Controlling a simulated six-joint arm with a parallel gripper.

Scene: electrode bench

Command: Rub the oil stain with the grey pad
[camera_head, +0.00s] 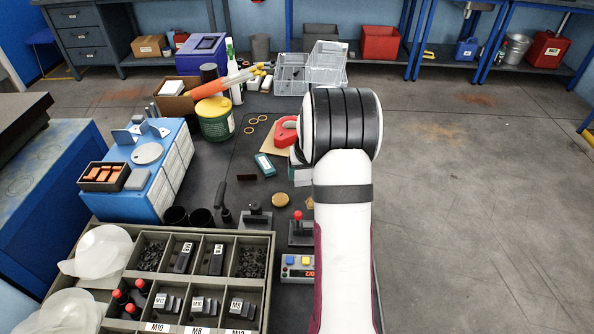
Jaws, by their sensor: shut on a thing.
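My arm (342,235) rises along the right of the bench and its black ribbed joint covers what lies behind it. My gripper and whatever it holds are hidden behind the arm. A small brownish patch (310,203) shows at the arm's left edge on the dark bench; it may be the oil stain, partly covered. I cannot make out the grey pad for certain. A pale edge (302,177) shows beside the arm, too hidden to identify.
A compartment tray (270,262) with small parts fills the front left. A red-knobbed device (298,232), a tan disc (280,200) and a teal box (265,165) lie near the arm. A red tape dispenser (285,131) and clear bins (292,74) stand farther back. Bare floor lies right.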

